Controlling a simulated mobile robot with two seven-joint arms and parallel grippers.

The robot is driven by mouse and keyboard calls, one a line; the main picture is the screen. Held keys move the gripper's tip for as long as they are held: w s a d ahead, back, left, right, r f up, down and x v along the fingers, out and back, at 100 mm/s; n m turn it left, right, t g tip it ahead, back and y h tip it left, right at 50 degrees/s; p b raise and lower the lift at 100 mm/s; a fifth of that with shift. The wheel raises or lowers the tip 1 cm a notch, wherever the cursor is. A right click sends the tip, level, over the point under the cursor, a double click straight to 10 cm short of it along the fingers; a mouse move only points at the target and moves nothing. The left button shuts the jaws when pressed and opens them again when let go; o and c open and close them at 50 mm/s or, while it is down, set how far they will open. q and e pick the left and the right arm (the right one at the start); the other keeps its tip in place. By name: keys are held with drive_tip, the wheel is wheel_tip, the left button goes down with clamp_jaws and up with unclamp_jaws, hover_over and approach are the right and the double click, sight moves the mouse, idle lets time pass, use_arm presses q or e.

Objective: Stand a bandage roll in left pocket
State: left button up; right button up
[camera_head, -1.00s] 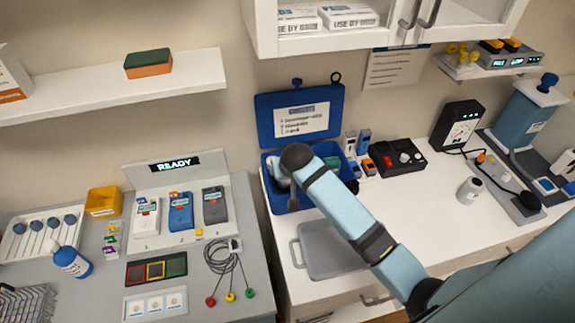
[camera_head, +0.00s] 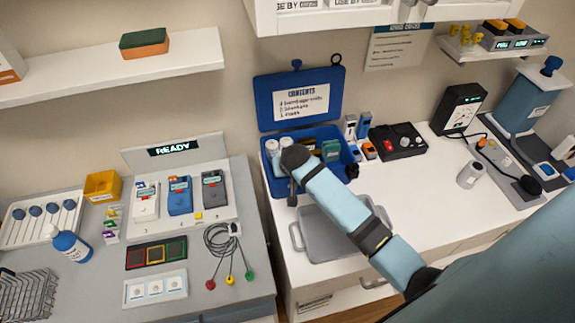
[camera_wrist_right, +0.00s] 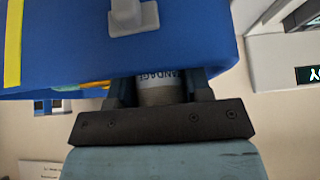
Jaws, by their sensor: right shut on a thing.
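The open blue case (camera_head: 345,183) stands on the white counter, its lid raised with a contents label (camera_head: 302,102). Two pale bandage rolls (camera_head: 272,148) show at the left end of the case, beside my wrist. My right gripper (camera_wrist_right: 160,92) is shut on a bandage roll (camera_wrist_right: 162,78), whose printed lettering shows between the fingers in the right wrist view. The blue wall of the case (camera_wrist_right: 60,45) is close to the fingers there. In the head view my wrist hides the held roll and the fingertips. My left gripper is not in view.
A green item (camera_head: 331,150) lies in the right part of the case. Small boxes (camera_head: 351,128) and a black device (camera_head: 398,142) stand right of it. A grey tray (camera_head: 330,235) lies in front, under my forearm. The counter further right has free room.

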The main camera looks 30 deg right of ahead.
idle(0.4)
drive_tip(key=o, duration=0.9)
drive_tip(key=shift+o, duration=0.3)
drive_tip(key=b+v, duration=0.1)
drive_tip(key=v, duration=1.2)
drive_tip(key=shift+s+r, duration=0.15)
drive_tip(key=shift+r, duration=0.2)
drive_tip(key=shift+s, duration=0.1)
